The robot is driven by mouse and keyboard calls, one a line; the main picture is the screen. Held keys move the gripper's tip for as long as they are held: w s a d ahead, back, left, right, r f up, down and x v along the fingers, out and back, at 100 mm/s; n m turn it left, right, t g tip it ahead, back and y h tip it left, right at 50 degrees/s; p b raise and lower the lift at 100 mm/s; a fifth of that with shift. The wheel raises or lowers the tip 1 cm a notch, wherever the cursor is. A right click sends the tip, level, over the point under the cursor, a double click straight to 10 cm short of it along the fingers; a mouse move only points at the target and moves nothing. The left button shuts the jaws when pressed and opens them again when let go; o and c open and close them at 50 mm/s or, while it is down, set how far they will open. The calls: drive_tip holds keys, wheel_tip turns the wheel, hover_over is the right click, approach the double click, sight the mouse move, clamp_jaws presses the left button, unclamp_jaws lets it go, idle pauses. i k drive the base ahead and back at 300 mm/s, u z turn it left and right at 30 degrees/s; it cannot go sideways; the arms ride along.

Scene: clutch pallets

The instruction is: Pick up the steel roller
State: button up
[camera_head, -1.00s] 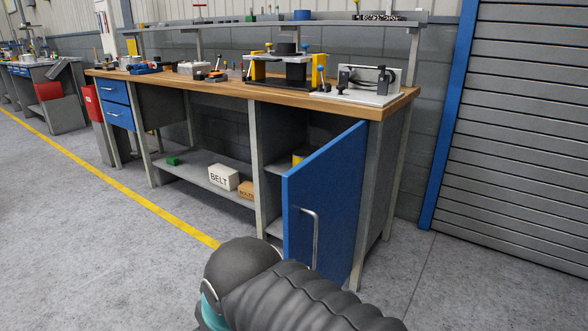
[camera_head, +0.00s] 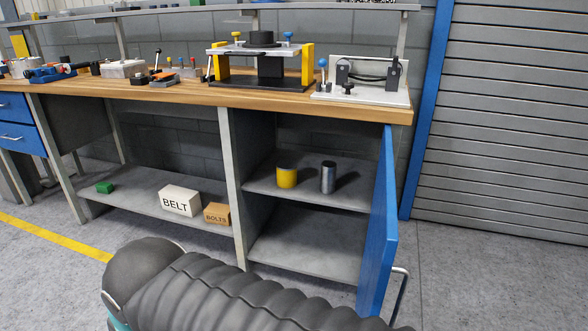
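A grey metallic cylinder, which looks like the steel roller (camera_head: 328,178), stands upright on the upper shelf (camera_head: 345,197) inside the bench cabinet. A yellow cylinder (camera_head: 287,177) stands to its left on the same shelf, apart from it. The blue cabinet door (camera_head: 380,235) is swung open on the right side of the cabinet. My arm, dark and ribbed, crosses the bottom of the view in front of the bench. My gripper is not in view.
The wooden bench top (camera_head: 190,93) above holds a yellow and black fixture (camera_head: 307,65) and a pale plate with black clamps (camera_head: 361,97). A BELT box (camera_head: 180,200) and a BOLTS box (camera_head: 217,213) sit on the low shelf at left. The cabinet's lower compartment looks empty.

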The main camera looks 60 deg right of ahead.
sight(328, 168)
drive_tip(key=i, duration=1.65)
drive_tip(key=z, duration=3.7)
drive_tip(key=i, duration=0.5)
drive_tip(key=u, duration=0.05)
